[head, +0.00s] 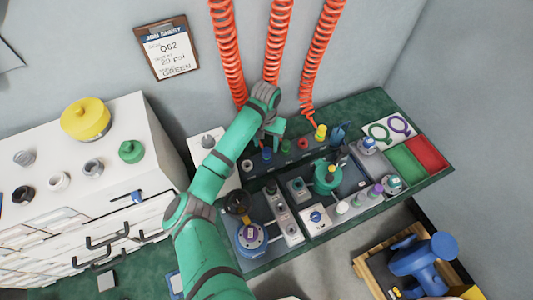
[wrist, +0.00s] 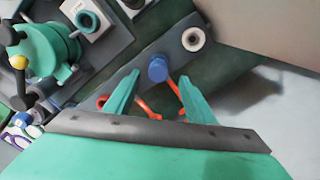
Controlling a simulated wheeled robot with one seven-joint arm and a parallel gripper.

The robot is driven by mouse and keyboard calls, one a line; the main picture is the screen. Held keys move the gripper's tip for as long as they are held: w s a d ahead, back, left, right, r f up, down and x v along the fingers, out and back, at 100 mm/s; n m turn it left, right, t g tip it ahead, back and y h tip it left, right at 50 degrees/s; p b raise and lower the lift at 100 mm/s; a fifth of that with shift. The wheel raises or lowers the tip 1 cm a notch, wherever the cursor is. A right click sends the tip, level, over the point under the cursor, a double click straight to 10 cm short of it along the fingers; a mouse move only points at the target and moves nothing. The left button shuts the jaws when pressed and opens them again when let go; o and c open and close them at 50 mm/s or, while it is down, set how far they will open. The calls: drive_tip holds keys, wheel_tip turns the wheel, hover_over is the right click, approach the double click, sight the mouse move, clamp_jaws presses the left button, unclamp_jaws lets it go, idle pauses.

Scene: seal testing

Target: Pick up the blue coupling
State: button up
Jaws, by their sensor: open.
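My gripper (head: 271,138) hangs above the rail, close to the coupling. In the wrist view my gripper (wrist: 158,88) has its two green fingers spread apart with nothing held between them. Whether a finger touches the coupling cannot be told.
A white ring (wrist: 193,39) sits beside the coupling. Red (head: 303,143) and yellow (head: 320,132) couplings stand further right along the rail. Orange coiled hoses (head: 275,45) hang behind. A green valve body (head: 327,177) stands in front. White drawers (head: 130,190) are at left.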

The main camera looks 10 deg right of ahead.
sight(267, 150)
wheel_tip(267, 150, down, 5)
drive_tip(key=shift+s+d, duration=0.1)
drive_tip(key=shift+s, duration=0.05)
drive_tip(key=c, duration=1.2)
